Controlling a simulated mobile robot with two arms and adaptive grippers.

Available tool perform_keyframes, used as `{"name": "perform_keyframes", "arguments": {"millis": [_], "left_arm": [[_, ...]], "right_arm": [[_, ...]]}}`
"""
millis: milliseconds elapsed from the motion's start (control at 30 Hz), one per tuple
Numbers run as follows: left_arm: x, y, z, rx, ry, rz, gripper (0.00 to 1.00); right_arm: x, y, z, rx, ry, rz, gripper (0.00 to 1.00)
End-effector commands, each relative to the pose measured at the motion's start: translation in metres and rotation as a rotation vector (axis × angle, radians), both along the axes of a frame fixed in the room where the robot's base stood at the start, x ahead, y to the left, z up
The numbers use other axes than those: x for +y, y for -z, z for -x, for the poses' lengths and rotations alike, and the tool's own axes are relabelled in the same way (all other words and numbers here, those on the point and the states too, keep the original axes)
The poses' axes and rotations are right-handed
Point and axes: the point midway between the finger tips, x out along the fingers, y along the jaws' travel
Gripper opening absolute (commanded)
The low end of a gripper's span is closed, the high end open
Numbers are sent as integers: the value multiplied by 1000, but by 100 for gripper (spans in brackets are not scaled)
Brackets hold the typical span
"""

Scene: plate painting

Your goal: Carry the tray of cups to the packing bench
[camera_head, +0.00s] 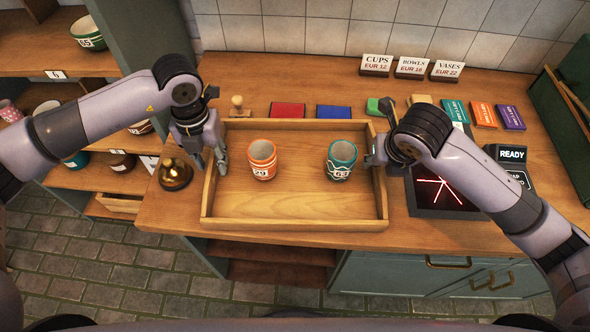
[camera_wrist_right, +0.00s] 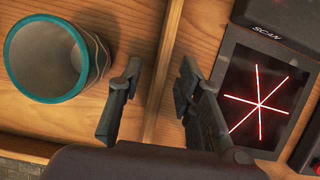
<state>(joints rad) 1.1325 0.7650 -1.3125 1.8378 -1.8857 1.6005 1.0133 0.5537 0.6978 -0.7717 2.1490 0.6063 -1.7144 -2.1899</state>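The wooden tray (camera_head: 290,222) lies on the counter with two cups standing upright in it. One is an orange-striped cup (camera_head: 262,160); the other is a teal cup (camera_head: 341,160), whose open top shows in the right wrist view (camera_wrist_right: 45,50). My left gripper (camera_head: 210,163) is at the tray's left wall, its fingers apart, one on each side of the wall. My right gripper (camera_wrist_right: 158,85) is open around the tray's right wall, with gaps visible between the fingers and the wall. In the head view my right arm partly hides that gripper.
A brass bell (camera_head: 175,174) stands left of the tray, close to my left gripper. A scanner with red lines (camera_head: 440,192) lies just right of the tray. A stamp (camera_head: 237,106), red pad (camera_head: 287,110) and blue pad (camera_head: 334,112) lie behind it. Shelves stand at the left.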

Motion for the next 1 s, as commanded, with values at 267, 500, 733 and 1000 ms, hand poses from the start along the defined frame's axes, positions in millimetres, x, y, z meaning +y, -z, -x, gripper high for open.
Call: {"name": "perform_keyframes", "arguments": {"millis": [267,500,733,1000], "left_arm": [[0,14,0,0,1,0,32],[0,14,0,0,1,0,31],[0,13,0,0,1,0,16],[0,13,0,0,1,0,0]], "right_arm": [[0,13,-5,0,-1,1,32],[0,13,-5,0,-1,1,31],[0,12,-5,0,-1,1,16],[0,12,-5,-1,0,1,0]]}}
